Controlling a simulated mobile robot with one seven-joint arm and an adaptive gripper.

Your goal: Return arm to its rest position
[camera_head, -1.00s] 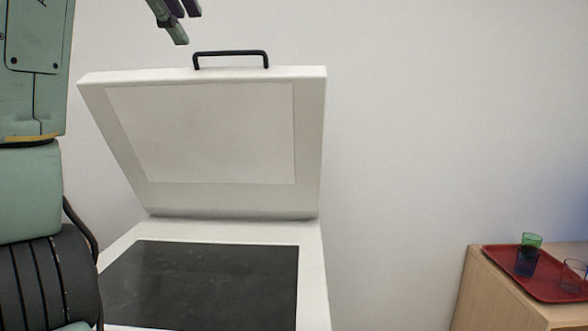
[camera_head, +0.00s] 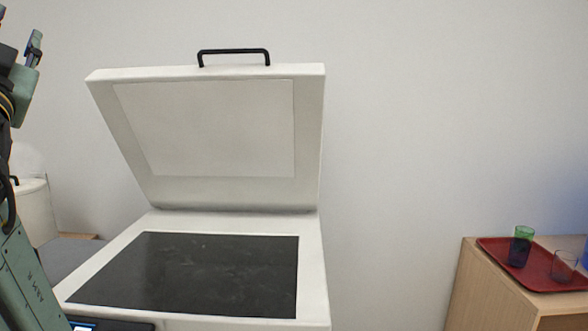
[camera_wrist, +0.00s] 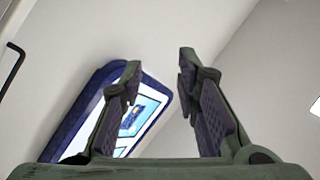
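My gripper (camera_wrist: 158,72) is open in the wrist view, with its two fingers spread apart and nothing between them. In the head view, part of my arm's end shows at the upper left edge, left of the scanner and clear of it. The scanner's white lid (camera_head: 208,130) stands raised, with a black handle (camera_head: 233,51) on its top edge. The dark glass bed (camera_head: 190,272) below is bare. My gripper touches nothing that I can see.
A blue-framed screen (camera_wrist: 83,112) shows behind the left finger in the wrist view. A wooden cabinet (camera_head: 490,295) at the right bears a red tray (camera_head: 545,280) with drinking glasses (camera_head: 520,247). A white rounded object (camera_head: 37,210) stands at the left. Open space lies between scanner and cabinet.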

